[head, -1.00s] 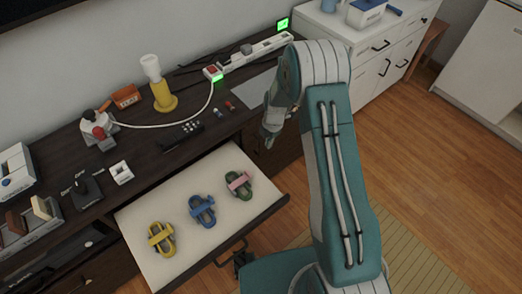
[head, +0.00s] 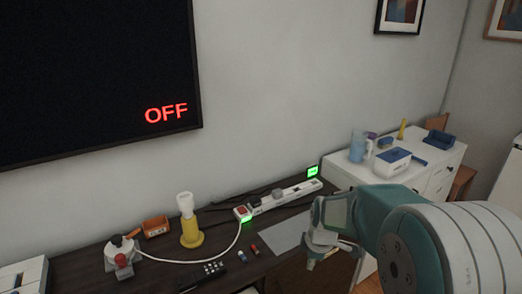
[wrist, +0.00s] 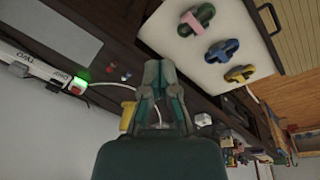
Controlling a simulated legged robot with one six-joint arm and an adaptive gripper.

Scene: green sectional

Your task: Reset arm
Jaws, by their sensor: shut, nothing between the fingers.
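My arm comes in from the lower right of the head view, its teal and white link large and close to the camera. My gripper (head: 318,256) hangs near the right part of the dark desk (head: 277,267), in front of the grey mat (head: 282,232). In the wrist view the gripper (wrist: 159,68) has its two teal fingers together, with nothing between them. The open drawer (wrist: 160,32) shows beyond the fingertips, with pink-green, blue and yellow objects in it. The drawer is out of the head view.
The desk holds a power strip (head: 285,196), a yellow lamp (head: 191,233), an orange box (head: 156,226) and a red-knobbed device (head: 121,257). A white cabinet (head: 345,171) stands at the right. A wall screen (head: 90,75) reads OFF. Space above the desk is clear.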

